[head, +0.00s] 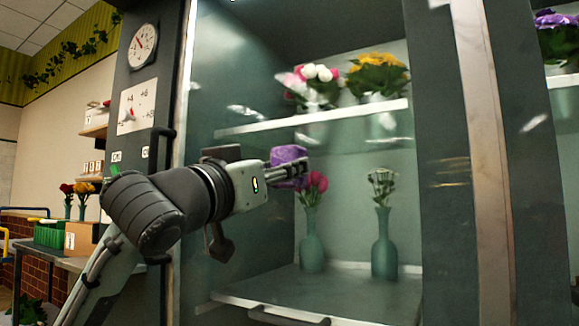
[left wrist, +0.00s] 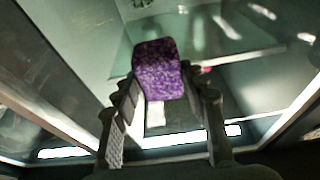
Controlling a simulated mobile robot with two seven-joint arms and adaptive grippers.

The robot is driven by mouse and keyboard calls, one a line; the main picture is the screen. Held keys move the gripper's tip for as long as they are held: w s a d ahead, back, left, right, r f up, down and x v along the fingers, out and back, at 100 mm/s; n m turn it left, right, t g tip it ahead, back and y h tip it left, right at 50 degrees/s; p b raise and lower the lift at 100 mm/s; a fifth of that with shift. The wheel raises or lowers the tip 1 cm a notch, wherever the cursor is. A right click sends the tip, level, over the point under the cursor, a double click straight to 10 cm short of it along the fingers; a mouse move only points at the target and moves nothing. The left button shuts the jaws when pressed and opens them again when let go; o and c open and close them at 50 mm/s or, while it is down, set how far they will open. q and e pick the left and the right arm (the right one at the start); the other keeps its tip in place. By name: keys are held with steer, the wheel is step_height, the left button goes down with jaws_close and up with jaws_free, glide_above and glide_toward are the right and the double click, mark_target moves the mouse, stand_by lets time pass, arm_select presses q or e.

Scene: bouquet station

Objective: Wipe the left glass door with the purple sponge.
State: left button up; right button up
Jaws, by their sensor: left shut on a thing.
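The purple sponge (head: 288,163) is held at the tips of my left gripper (head: 279,168) in the head view. The left wrist view shows the sponge (left wrist: 159,69) between the fingers of the left gripper (left wrist: 160,92). The left glass door (head: 237,125) stands in front of the lit cabinet, and the sponge is in front of it. I cannot tell whether the sponge touches the glass. My right gripper is not in view.
Behind the glass, a shelf (head: 315,119) holds flowers in pots, and two green vases (head: 311,243) (head: 384,245) stand below. A handle (head: 290,316) is at the lower edge. A dial (head: 143,45) hangs at the left. A cart with a green basket (head: 49,234) stands further left.

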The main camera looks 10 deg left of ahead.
arm_select(q)
steer(key=w+a+p, duration=0.2)
steer(key=a, duration=0.4)
steer(key=shift+s+d+r+p, duration=0.1)
steer(key=shift+s+d+p, duration=0.6)
steer(key=shift+d, duration=1.1)
steer(key=shift+s+d+r+p, duration=0.1)
steer(key=shift+s+d+p, duration=0.6)
steer(key=shift+d, duration=1.1)
steer(key=shift+s+d+r+p, duration=0.1)
steer(key=shift+s+d+p, duration=0.6)
steer(key=shift+d, duration=1.1)
steer(key=shift+w+p, duration=0.35)
steer(key=shift+p, duration=0.05)
steer(key=w+a+p, duration=0.1)
steer(key=w+a, duration=0.2)
steer(key=a, duration=0.8)
steer(key=shift+w+p, duration=0.35)
steer(key=shift+p, duration=0.05)
